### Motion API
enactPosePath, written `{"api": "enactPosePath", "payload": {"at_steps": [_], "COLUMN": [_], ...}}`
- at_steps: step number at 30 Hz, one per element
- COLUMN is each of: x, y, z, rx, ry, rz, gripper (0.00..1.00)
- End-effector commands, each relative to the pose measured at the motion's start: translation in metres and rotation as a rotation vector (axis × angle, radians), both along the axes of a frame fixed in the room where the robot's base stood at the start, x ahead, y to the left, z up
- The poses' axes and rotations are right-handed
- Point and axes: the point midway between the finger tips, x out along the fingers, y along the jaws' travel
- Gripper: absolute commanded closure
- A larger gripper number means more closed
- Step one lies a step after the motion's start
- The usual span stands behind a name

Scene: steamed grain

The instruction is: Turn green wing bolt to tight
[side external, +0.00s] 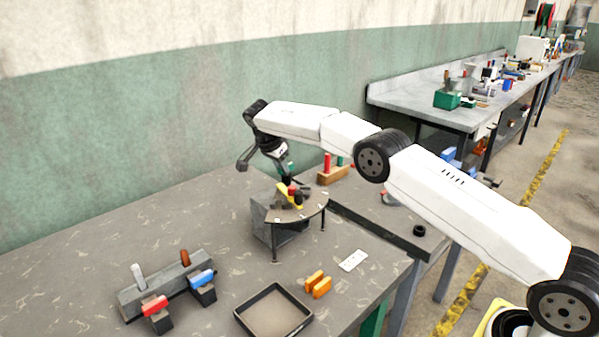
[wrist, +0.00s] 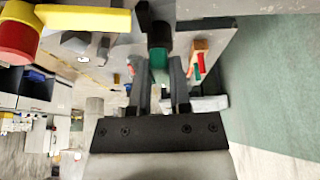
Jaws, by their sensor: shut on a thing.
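The green wing bolt (wrist: 159,66) shows in the wrist view between the two fingers of my gripper (wrist: 161,82), below a dark round part. The fingers are shut on it. In the side view my gripper (side external: 290,179) reaches down over a small raised stand (side external: 312,211) on the table. The bolt is mostly hidden there by the gripper and nearby parts, so its angle and how tight it is cannot be told. A red and yellow part (side external: 291,195) sits on the stand beside the fingers. It also shows at the upper left of the wrist view (wrist: 85,18).
A grey block with coloured handles (side external: 165,286), an open tray (side external: 273,311), orange blocks (side external: 318,285) and a white plate (side external: 353,260) lie on the near table. A wooden block with a red peg (side external: 333,174) stands behind the stand.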

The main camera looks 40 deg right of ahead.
Motion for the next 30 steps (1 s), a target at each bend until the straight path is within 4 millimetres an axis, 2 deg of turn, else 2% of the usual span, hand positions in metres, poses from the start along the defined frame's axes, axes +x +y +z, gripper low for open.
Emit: {"api": "enactPosePath", "payload": {"at_steps": [25,26,27,29,30], "x": [0.0006,0.0005,0.0006,0.0006,0.0006], "y": [0.0005,0.0004,0.0004,0.0004,0.0003], "z": [-0.0005,-0.0006,-0.0006,-0.0006,-0.0006], "rx": [0.002,0.002,0.002,0.001,0.001], "ry": [0.002,0.002,0.002,0.002,0.002], "rz": [-0.060,-0.060,-0.060,-0.059,-0.059], "gripper": [1.00,0.70,0.57,0.41,0.41]}}
